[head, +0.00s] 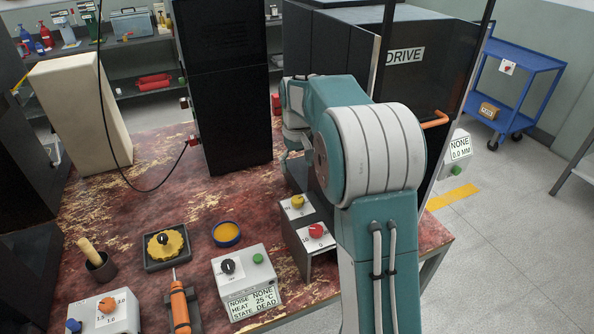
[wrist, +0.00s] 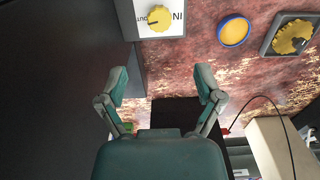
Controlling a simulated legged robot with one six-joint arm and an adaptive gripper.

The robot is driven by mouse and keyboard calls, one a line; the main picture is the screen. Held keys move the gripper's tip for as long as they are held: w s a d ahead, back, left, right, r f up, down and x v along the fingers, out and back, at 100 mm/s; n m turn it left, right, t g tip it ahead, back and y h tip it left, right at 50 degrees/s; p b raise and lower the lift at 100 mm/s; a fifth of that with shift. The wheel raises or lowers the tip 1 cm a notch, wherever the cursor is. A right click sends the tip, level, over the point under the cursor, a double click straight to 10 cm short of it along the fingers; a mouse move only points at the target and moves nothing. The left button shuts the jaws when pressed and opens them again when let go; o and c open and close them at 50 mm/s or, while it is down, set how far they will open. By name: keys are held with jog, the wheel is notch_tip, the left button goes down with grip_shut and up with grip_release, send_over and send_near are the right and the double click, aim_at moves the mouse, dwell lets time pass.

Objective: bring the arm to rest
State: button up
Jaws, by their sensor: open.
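My arm (head: 375,155) rises at the right of the head view and bends away over the red worn table (head: 150,215). Its far end is mostly hidden behind its own large joint. In the wrist view my gripper (wrist: 161,84) is open, with its two fingers apart and nothing between them. A box with a yellow knob (wrist: 160,18) shows beyond the fingertips in that view. The same yellow-knob box (head: 297,208) stands close beside my arm in the head view.
A black tower (head: 225,90) and the DRIVE cabinet (head: 430,75) stand behind. A grey control box (head: 246,278), an orange tool (head: 180,305), a yellow dial (head: 167,244) and a blue-rimmed dish (head: 226,234) are in front. A black cable (head: 115,150) hangs at left. The table's middle is mostly clear.

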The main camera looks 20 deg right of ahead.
dwell(0.3)
jog(key=s+a+r+t, duration=0.1)
jog(key=s+a+r, duration=0.35)
jog(key=s, duration=0.25)
jog(key=s+a+r+t, duration=0.2)
jog(key=s+a+r, duration=0.1)
jog(key=s+r, duration=0.3)
jog(key=s+a+f+t, duration=0.1)
jog(key=s+a, duration=0.1)
jog(key=s, duration=0.6)
jog(key=s+a+f+t, duration=0.1)
jog(key=s+a+f, duration=0.1)
jog(key=s, duration=0.7)
jog(key=shift+f+t, duration=0.3)
